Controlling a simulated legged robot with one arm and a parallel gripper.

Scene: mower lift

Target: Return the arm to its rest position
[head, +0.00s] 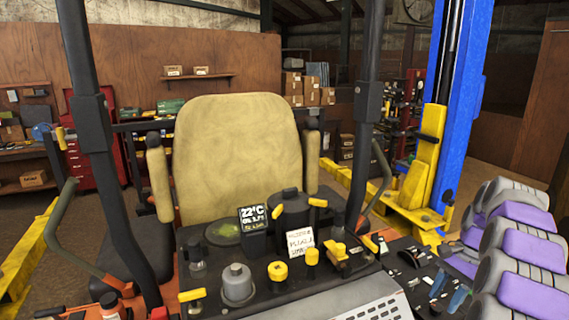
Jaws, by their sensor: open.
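I cannot make out my gripper or its fingertips in the head view. The mower's operator station fills the middle, with a tan seat (240,150) behind a dark control console (255,262). Yellow knobs (278,271), a grey knob (237,284), a black round cap (291,207) and a small display reading 22°C (252,217) are on the console. A white handwritten note (300,241) stands among them. Grey rounded parts with purple panels (535,250) fill the lower right edge; I cannot tell what they belong to.
Dark upright posts (92,120) and (367,110) flank the seat. A blue lift column (467,100) with a yellow carriage (425,165) stands at the right. A red tool cabinet (88,165), a wall shelf (198,77) and cardboard boxes (293,85) are behind. Some floor (497,165) shows at the right.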

